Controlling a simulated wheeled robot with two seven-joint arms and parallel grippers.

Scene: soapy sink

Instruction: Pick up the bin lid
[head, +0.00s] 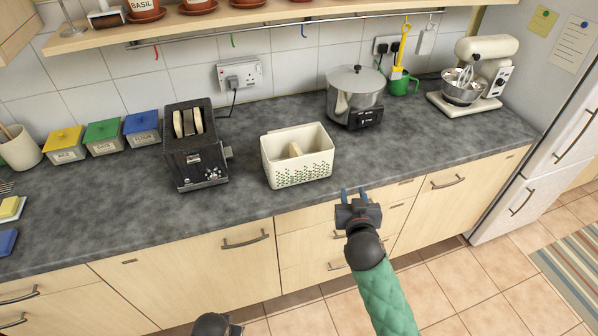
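A white bin (298,172) with a green leaf-like pattern of holes stands on the grey counter, open at the top. A pale, bread-like piece (295,149) shows inside it. I see no separate lid on or beside this bin. My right gripper (354,192) is at the counter's front edge, to the right of and nearer than the bin. Its two blue fingers are apart with nothing between them. Only a dark part of my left arm shows at the bottom edge; its gripper fingers are not visible.
A black toaster (194,155) with bread stands left of the bin. A steel pot cooker (354,97) and a cream stand mixer (473,78) are behind right. Canisters with yellow (65,139), green (102,132) and blue (141,123) lids stand left. The counter (420,150) is clear right of the bin.

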